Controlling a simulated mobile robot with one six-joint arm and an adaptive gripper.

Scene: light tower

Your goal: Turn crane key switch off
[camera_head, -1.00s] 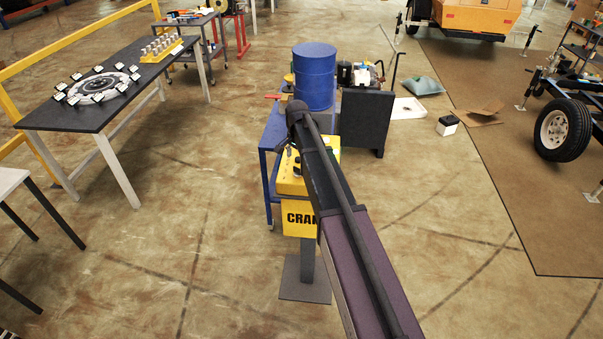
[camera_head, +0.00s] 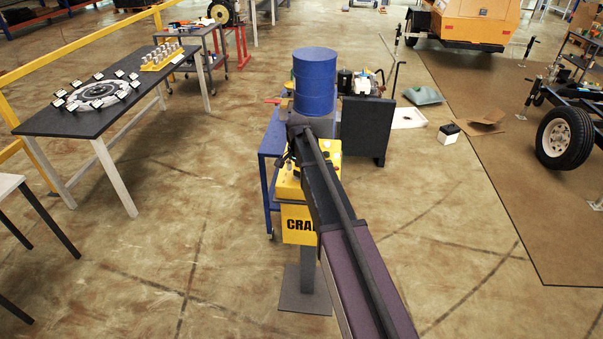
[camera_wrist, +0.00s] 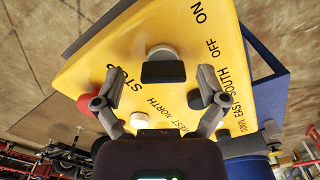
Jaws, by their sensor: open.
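The yellow crane control box (camera_head: 289,186) stands on a grey post in the head view, partly hidden behind my arm. Its yellow face (camera_wrist: 110,60) fills much of the wrist view, with the words STOP, ON, OFF, SOUTH and NORTH readable. A black block-shaped switch handle (camera_wrist: 163,72), with a pale round collar (camera_wrist: 163,52), sits on this face near ON and OFF. My gripper (camera_wrist: 161,82) is open, with one finger on each side of the black handle and visible gaps between. A red button (camera_wrist: 86,105) is beside the left finger. Whether the fingers touch the face is unclear.
A blue drum (camera_head: 314,80) and a blue cart (camera_head: 267,150) stand behind the box. A dark panel (camera_head: 365,130) stands to their right. A black-topped table (camera_head: 60,122) is at the left. The floor around the post is mostly clear.

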